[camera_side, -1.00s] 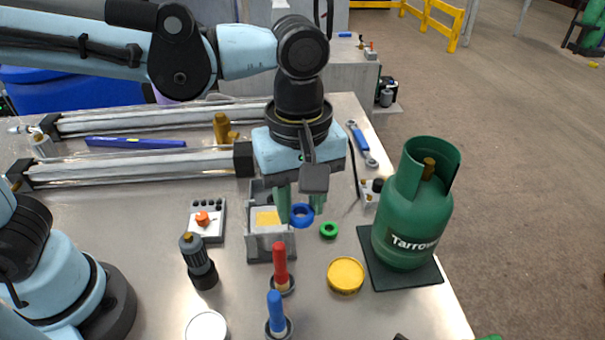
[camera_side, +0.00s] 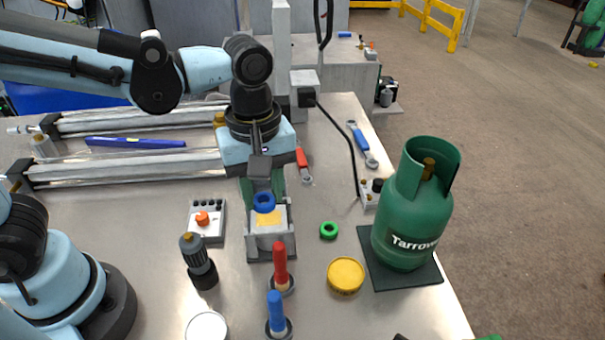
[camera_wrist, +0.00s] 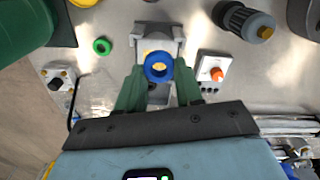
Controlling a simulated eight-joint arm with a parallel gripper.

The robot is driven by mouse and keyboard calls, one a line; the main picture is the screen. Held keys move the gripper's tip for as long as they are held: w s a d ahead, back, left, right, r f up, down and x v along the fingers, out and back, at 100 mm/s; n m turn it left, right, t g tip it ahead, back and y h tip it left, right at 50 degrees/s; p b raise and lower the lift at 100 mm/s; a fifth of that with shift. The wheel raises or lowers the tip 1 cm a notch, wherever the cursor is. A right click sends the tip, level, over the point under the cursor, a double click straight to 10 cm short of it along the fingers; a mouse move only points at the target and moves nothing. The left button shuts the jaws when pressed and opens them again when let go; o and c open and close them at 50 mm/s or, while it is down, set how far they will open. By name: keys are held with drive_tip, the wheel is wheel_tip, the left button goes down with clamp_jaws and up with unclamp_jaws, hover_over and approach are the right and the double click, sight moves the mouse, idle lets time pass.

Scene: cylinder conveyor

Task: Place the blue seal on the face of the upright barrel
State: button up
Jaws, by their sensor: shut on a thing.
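The blue seal (camera_side: 264,202) is a small ring held between the green fingers of my gripper (camera_side: 263,199). The seal also shows between the fingertips in the wrist view (camera_wrist: 158,66). It is above a grey holder (camera_side: 284,246) with a yellow patch, near the middle of the table. Yellow shows through the ring's hole in the wrist view, where the holder (camera_wrist: 151,32) also appears. I cannot clearly make out the upright barrel's face; the seal and fingers cover much of that spot. Whether the seal touches anything below it, I cannot tell.
A green ring (camera_side: 329,230) and a yellow tin (camera_side: 345,275) lie right of the holder. Red (camera_side: 280,262) and blue (camera_side: 276,312) handled tools stand in front. A button box (camera_side: 207,221) is left, a green gas bottle (camera_side: 411,215) right. Long cylinders (camera_side: 130,165) lie behind.

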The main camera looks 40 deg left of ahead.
sight(268, 217)
drive_tip(key=shift+w+a+f, duration=0.75)
drive_tip(key=shift+w, duration=0.2)
drive_tip(key=shift+f, duration=2)
drive_tip(key=shift+f, duration=0.15)
drive_tip(key=o, duration=1)
